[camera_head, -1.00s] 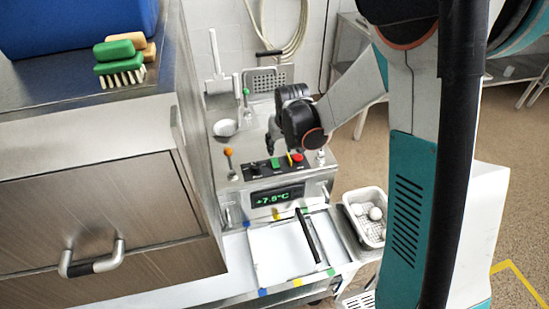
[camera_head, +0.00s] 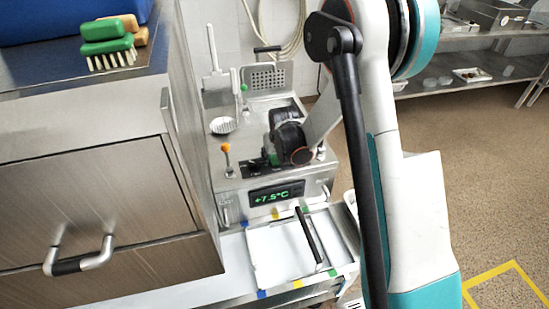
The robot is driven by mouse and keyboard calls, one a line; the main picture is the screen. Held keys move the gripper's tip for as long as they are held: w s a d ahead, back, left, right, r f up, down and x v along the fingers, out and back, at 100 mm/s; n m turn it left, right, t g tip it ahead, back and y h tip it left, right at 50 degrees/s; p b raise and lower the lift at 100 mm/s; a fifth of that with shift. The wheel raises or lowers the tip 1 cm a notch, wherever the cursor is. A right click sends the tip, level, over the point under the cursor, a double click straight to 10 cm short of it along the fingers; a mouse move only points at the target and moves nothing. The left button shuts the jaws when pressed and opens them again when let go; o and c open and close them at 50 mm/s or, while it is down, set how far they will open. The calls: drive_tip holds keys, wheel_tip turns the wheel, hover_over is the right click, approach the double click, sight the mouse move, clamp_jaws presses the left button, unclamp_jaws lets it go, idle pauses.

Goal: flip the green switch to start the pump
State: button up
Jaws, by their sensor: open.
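The green switch (camera_head: 274,159) is on the black control strip on top of the steel machine (camera_head: 238,188). Only a small green part of it shows, beside my gripper. My gripper (camera_head: 268,152) is dark and points down over the strip, right at the switch. It is open with nothing seen in it. Its fingers are partly hidden, so I cannot tell whether they touch the switch.
An orange-topped lever (camera_head: 226,150) stands left of the strip. A display (camera_head: 276,194) reads about +7.5°C. A white lid with a black handle (camera_head: 280,250) lies in front. A steel cabinet (camera_head: 90,190) with brushes (camera_head: 107,42) on top stands at left.

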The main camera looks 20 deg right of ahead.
clamp_jaws()
drive_tip(key=shift+w, duration=0.1)
drive_tip(key=shift+w+g+p, duration=0.25)
drive_tip(key=shift+g+p, duration=0.1)
drive_tip(key=shift+g, duration=0.65)
drive_tip(key=shift+w+g, duration=0.25)
drive_tip(key=shift+g, duration=0.95)
